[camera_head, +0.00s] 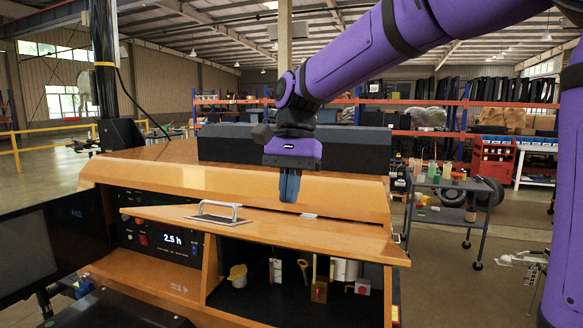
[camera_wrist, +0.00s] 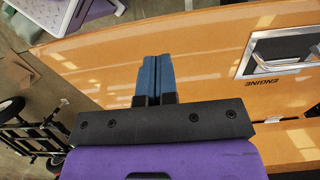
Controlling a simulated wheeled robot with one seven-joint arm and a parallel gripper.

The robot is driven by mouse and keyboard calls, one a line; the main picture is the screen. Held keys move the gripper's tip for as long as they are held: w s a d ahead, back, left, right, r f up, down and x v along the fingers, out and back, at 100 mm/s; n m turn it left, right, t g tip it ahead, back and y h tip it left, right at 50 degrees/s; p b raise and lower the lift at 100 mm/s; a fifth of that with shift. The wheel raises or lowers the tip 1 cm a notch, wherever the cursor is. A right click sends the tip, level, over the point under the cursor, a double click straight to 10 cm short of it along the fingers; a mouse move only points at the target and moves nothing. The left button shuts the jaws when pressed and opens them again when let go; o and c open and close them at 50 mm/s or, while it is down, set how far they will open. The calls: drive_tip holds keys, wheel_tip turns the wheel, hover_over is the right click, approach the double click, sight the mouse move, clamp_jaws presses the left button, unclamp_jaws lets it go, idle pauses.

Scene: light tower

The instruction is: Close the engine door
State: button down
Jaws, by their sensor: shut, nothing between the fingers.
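The orange engine door (camera_head: 270,228) is hinged along its upper edge and stands raised, nearly level, over the dark engine bay. It carries a silver latch handle (camera_head: 213,211). My gripper (camera_head: 289,200) points down above the door's rear part, right of the handle, with its blue fingers together and empty. In the wrist view my gripper (camera_wrist: 155,60) lies over the orange door panel (camera_wrist: 200,50), and the handle (camera_wrist: 284,47) with the word ENGINE is at the right. I cannot tell whether the fingertips touch the door.
The open bay (camera_head: 295,292) shows a yellow cap and several small fittings. A control panel (camera_head: 165,238) reading 2.5 h is left of it. A dark monitor (camera_head: 30,255) stands at far left. A grey cart (camera_head: 444,195) with bottles stands at right. The floor between is clear.

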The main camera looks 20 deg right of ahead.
sight(284, 238)
drive_tip(key=x, duration=0.6)
idle(0.3)
